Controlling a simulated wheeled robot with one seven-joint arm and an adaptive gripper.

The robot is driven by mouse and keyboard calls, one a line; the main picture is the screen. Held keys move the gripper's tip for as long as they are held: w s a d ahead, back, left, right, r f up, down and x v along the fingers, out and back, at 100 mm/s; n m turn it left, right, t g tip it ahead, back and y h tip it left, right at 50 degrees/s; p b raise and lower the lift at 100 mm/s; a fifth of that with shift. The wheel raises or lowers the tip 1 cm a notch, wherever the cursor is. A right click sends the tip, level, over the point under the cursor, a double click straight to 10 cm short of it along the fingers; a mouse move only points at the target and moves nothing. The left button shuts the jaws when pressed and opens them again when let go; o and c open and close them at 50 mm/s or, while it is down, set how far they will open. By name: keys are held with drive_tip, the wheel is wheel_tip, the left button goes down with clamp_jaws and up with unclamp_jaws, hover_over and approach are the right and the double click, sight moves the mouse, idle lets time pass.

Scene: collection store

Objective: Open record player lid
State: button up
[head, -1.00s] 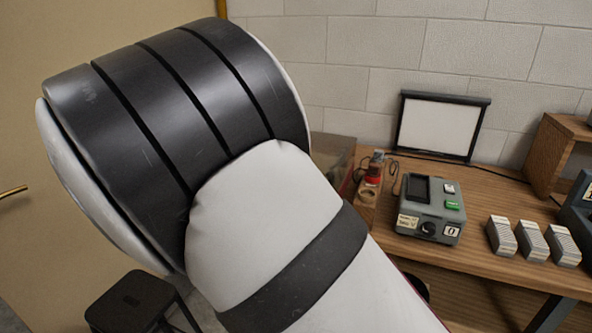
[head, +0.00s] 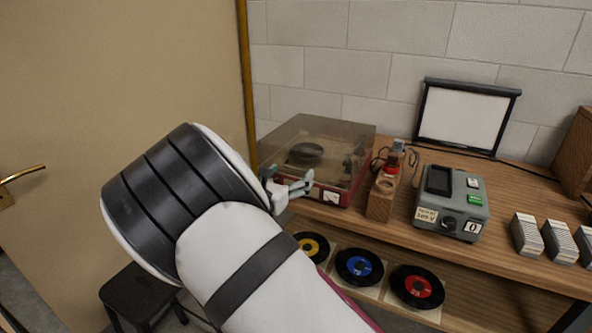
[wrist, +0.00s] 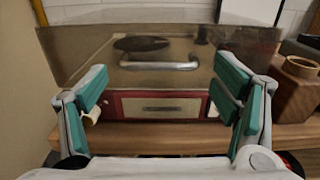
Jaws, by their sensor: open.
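The record player (head: 342,192) is a red box on the left end of the wooden bench, under a tinted see-through lid (head: 330,137). The lid is down over a dark platter. In the wrist view, the lid (wrist: 90,55) has a pale bar handle (wrist: 160,65) across its front, above the red front panel (wrist: 190,105). My gripper (head: 297,187) is at the front of the player. In the wrist view my gripper (wrist: 165,103) has its teal-padded fingers spread wide, one on each side of the handle, with nothing between them. Contact with the lid cannot be told.
A wooden block with a red-topped item (head: 380,198) stands close right of the player. A grey device (head: 452,203), card stacks and a framed screen (head: 465,120) are farther right. Records (head: 360,267) lie on the shelf below. A black stool (head: 140,295) stands at lower left.

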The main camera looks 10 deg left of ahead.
sight(295, 169)
drive_tip(key=shift+x, duration=1.75)
